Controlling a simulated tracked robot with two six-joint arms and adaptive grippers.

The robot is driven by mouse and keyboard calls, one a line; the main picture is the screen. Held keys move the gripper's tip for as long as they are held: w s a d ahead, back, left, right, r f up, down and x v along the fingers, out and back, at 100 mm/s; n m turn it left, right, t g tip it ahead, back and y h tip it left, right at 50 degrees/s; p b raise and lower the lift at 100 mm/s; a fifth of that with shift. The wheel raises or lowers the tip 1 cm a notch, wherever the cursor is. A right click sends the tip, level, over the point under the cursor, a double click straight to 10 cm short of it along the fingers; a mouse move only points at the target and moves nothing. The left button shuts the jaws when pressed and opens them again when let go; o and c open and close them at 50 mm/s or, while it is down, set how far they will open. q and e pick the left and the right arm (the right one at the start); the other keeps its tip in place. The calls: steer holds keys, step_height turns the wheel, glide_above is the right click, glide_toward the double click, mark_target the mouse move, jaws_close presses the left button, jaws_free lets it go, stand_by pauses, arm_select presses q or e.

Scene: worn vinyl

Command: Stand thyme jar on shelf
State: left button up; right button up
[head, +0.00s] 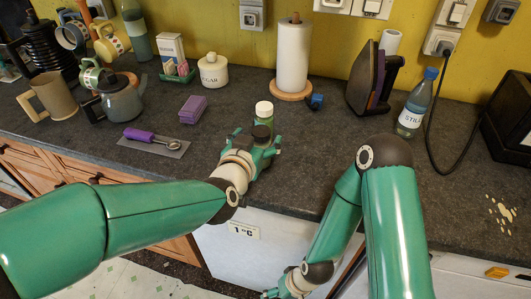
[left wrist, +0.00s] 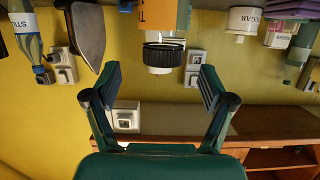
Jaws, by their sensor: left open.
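A small jar (head: 264,112) with a pale lid and greenish body stands upright on the dark worktop, just beyond my left gripper (head: 264,145). The left wrist view is upside down. My left gripper (left wrist: 156,82) is open and empty. Its name label is not readable. A brown wooden shelf or cabinet (left wrist: 270,122) shows in that view. My right gripper (head: 285,290) is low at the bottom edge, partly cut off; its jaws are unclear.
A paper towel roll (head: 293,58), an iron (head: 368,78) and a bottle (head: 412,112) stand behind and to the right. Worktop right of the jar is partly clear.

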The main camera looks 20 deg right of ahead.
mark_target(259, 135)
arm_select(q)
steer(key=p+x, duration=0.1)
steer(key=x, duration=0.3)
steer(key=shift+w+f, duration=0.15)
steer(key=shift+f, duration=0.05)
jaws_close()
